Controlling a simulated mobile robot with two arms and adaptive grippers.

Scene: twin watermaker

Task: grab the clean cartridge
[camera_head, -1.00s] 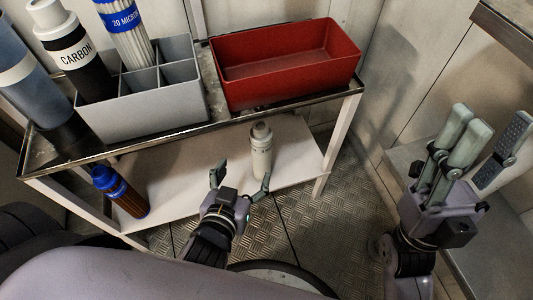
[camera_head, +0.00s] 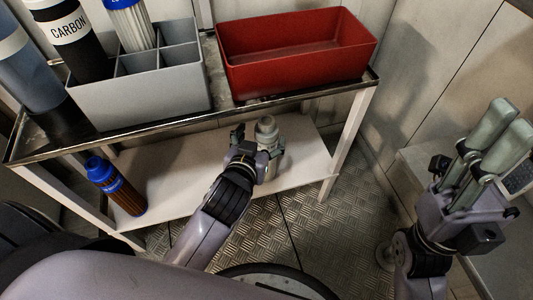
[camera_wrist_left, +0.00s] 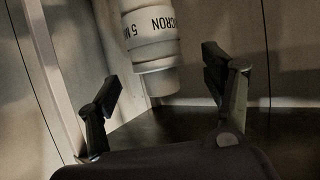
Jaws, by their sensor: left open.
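A pale cartridge (camera_head: 266,133) stands on the lower shelf of the cart. In the left wrist view this cartridge (camera_wrist_left: 150,22) is white, with "MICRON" and a 5 on its band, and its upper part is cut off. My left gripper (camera_head: 243,143) is at the cartridge in the head view and overlaps its lower left side. In the left wrist view my left gripper (camera_wrist_left: 163,78) is open, with the cartridge's narrow end between and beyond the fingers; contact cannot be told. My right gripper (camera_head: 505,150) is open and empty at the right.
A brown cartridge with a blue cap (camera_head: 116,186) stands on the lower shelf (camera_head: 185,172) at left. Above are a grey divided bin (camera_head: 140,100) with a black CARBON cartridge (camera_head: 75,42) and a blue-banded one (camera_head: 133,27), and an empty red bin (camera_head: 300,73). A cart leg (camera_head: 348,140) stands right.

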